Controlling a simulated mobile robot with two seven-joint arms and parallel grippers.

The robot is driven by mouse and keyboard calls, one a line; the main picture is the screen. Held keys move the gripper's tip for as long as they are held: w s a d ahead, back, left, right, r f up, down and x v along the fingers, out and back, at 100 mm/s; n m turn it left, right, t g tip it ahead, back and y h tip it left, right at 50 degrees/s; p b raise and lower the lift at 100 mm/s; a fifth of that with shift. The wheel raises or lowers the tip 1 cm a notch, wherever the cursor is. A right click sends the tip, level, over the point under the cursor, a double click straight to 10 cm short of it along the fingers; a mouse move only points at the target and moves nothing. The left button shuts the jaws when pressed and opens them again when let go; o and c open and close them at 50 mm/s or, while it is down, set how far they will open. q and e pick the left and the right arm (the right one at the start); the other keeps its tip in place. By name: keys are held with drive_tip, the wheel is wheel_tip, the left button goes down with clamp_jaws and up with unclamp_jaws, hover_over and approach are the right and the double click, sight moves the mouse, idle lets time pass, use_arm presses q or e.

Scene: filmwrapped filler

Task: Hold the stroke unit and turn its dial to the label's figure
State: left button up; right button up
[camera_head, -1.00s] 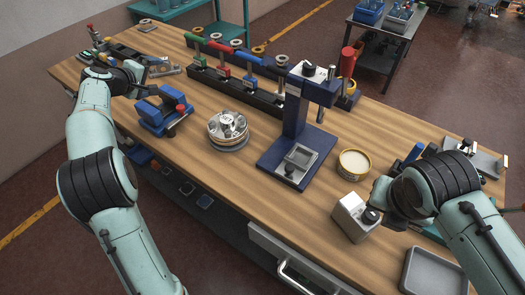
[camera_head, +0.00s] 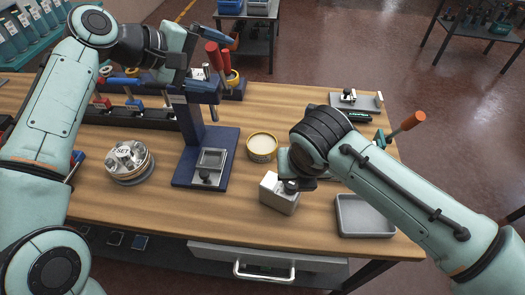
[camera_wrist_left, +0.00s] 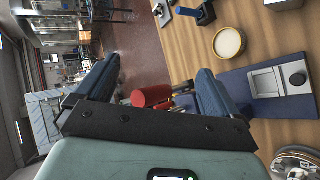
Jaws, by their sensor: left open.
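A pale box (camera_head: 279,193) with a black round knob (camera_head: 291,186) stands on the bench; it looks like the stroke unit, but no figure is readable on it. My right gripper (camera_head: 297,168) is right at the knob side of the box; its fingers are hidden, so I cannot tell its grip or contact. My left gripper (camera_head: 207,60) is open, high by the head of the blue press (camera_head: 191,122), and hides the press head's top. In the left wrist view its two dark blue fingers (camera_wrist_left: 155,92) stand apart, with a red cylinder (camera_wrist_left: 150,97) beyond.
A round tin (camera_head: 262,147) stands between press and box. A silver round unit (camera_head: 129,160) marked SET is left of the press. A grey tray (camera_head: 362,216) lies to the right. Red-handled tools (camera_head: 215,57) stand behind the press. The front of the bench is mostly clear.

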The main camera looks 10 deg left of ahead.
use_arm(q)
drive_tip(key=s+d+f+n+g+y, duration=0.1)
drive_tip(key=d+f+g, duration=0.25)
drive_tip(key=f, duration=0.35)
drive_tip(key=s+d+f+n+g+y, duration=0.1)
drive_tip(key=d+f+n+g, duration=0.15)
drive_tip(key=d+f, duration=0.3)
drive_tip(key=n+g+y, duration=0.1)
drive_tip(key=g+y, duration=0.1)
drive_tip(key=g, duration=0.2)
approach(278, 184)
drive_tip(key=x, duration=1.2)
drive_tip(key=shift+c, duration=0.4)
drive_tip(key=c, duration=1.1)
drive_tip(key=shift+c, duration=0.2)
